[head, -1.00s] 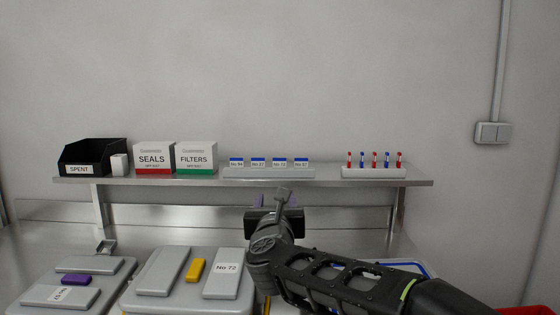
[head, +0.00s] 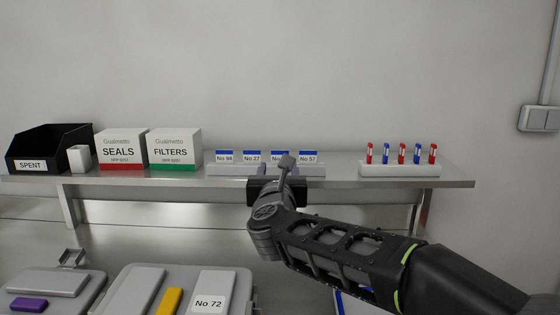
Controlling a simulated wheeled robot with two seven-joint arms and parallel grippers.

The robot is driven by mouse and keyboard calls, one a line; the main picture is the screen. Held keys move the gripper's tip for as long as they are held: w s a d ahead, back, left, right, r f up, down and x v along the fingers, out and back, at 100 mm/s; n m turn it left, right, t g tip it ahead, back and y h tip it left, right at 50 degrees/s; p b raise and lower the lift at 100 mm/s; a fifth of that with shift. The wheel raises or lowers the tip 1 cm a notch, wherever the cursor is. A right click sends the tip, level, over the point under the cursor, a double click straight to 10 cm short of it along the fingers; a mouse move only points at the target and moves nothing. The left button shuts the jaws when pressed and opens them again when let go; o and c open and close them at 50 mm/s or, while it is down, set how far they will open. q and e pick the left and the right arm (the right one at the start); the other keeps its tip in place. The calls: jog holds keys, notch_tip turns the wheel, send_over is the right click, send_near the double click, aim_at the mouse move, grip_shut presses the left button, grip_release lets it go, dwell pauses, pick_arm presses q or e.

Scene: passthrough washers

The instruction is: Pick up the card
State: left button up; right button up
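Several small white cards with blue top edges stand in a row in a pale holder (head: 228,170) on the shelf. They read No 94 (head: 224,157), No 27 (head: 251,157), one partly hidden (head: 279,154), and No 57 (head: 307,157). My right gripper (head: 279,169) reaches in from the right, just in front of the holder at the third card. Its fingertips show apart on either side of the wrist, and nothing shows between them. The wrist hides part of the third card, so I cannot tell whether the fingers touch it. My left gripper is out of view.
The steel shelf (head: 330,182) also bears a black SPENT bin (head: 45,148), SEALS (head: 120,150) and FILTERS (head: 175,150) boxes, and a white rack (head: 400,170) of red and blue items. Below are grey cases, one with a No 72 label (head: 208,304).

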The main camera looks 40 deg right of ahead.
aim_at(280, 156)
jog(key=shift+p+x, duration=0.3)
jog(key=shift+x, duration=1.05)
jog(key=p+x, duration=0.2)
jog(key=x, duration=0.3)
jog(key=shift+d, duration=0.15)
jog(key=shift+c, duration=0.2)
jog(key=c, duration=1)
